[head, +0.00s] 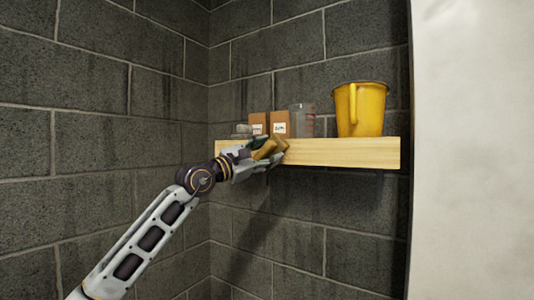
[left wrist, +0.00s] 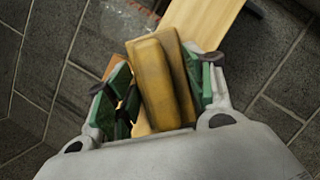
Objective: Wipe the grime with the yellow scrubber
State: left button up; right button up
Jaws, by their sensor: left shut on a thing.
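The yellow scrubber, a dull yellow-brown block, is between the fingers of my left gripper (head: 268,155). The scrubber (head: 264,149) shows at the front of the wooden shelf (head: 345,153) in the head view. In the left wrist view the scrubber (left wrist: 155,85) stands lengthwise between the green-padded fingers of the left gripper (left wrist: 160,90), which is shut on it. The shelf (left wrist: 208,18) lies beyond it there. I cannot tell whether the scrubber touches the shelf. I cannot make out any grime clearly. My right gripper is not in view.
On the shelf stand a yellow pitcher (head: 361,110), a clear measuring beaker (head: 302,120), two brown labelled boxes (head: 279,124) and small clear glassware (head: 241,130) at the left end. Dark block walls (head: 90,95) meet in a corner beside the shelf. A pale wall (head: 470,150) is at right.

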aim_at(263, 151)
pick_arm(q)
jog(key=shift+s+a+f+b, duration=0.1)
jog(key=shift+s+a+b, duration=0.2)
jog(key=shift+b, duration=0.25)
jog(key=shift+s+a+b, duration=0.75)
jog(key=shift+s, duration=0.3)
jog(key=shift+s+a+b, duration=0.15)
jog(key=shift+s+b, duration=0.2)
jog(key=shift+b, duration=0.05)
jog(key=shift+s+a+b, duration=0.15)
jog(key=shift+s+b, duration=0.2)
jog(key=shift+s, duration=0.05)
jog(key=shift+s+a, duration=0.3)
jog(key=shift+s, duration=0.1)
